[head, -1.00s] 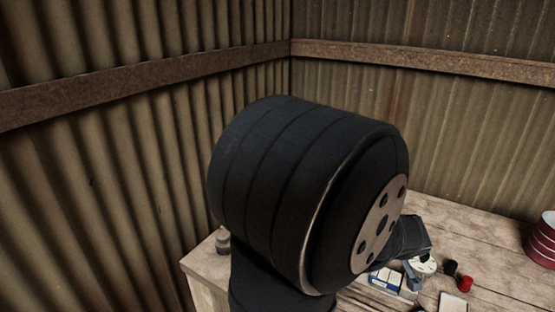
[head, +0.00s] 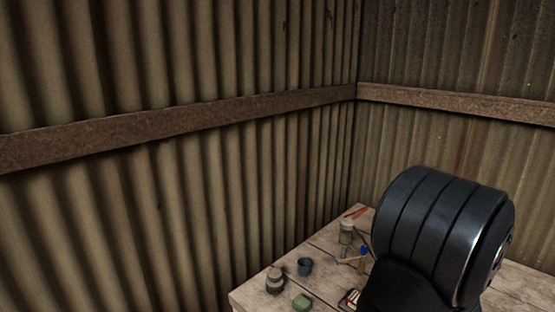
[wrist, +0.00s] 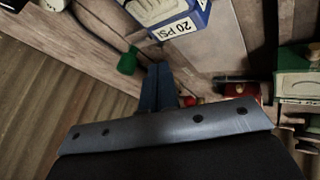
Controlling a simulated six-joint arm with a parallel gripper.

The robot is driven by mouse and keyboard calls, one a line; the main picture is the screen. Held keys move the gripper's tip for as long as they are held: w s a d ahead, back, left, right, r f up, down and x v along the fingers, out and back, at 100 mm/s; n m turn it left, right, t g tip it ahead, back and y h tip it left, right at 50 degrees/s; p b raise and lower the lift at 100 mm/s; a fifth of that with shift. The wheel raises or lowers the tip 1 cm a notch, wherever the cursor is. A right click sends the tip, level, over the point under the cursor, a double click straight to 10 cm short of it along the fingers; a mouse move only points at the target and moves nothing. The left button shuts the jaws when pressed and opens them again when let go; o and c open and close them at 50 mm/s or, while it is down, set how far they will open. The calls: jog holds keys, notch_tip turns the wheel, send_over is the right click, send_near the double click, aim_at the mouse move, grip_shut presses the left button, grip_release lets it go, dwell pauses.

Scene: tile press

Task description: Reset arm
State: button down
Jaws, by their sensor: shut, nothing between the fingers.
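My gripper (wrist: 158,88) shows in the wrist view with its two dark blue fingers together and nothing between them. It is above the table area, close to a blue and white box (wrist: 182,22) marked "20 PSI" and a green object (wrist: 128,61). A small red object (wrist: 191,100) lies just right of the fingers, partly hidden by the gripper body. In the head view only a thick black part of my arm shows at the lower right; the gripper is not visible there.
In the head view, a wooden table (head: 325,240) stands by corrugated walls. The wrist view shows a green and white box (wrist: 296,86) at right.

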jog(key=shift+w+d, duration=0.4)
jog(key=shift+d, duration=0.25)
jog(key=shift+w+d, duration=0.4)
jog(key=shift+d, duration=0.25)
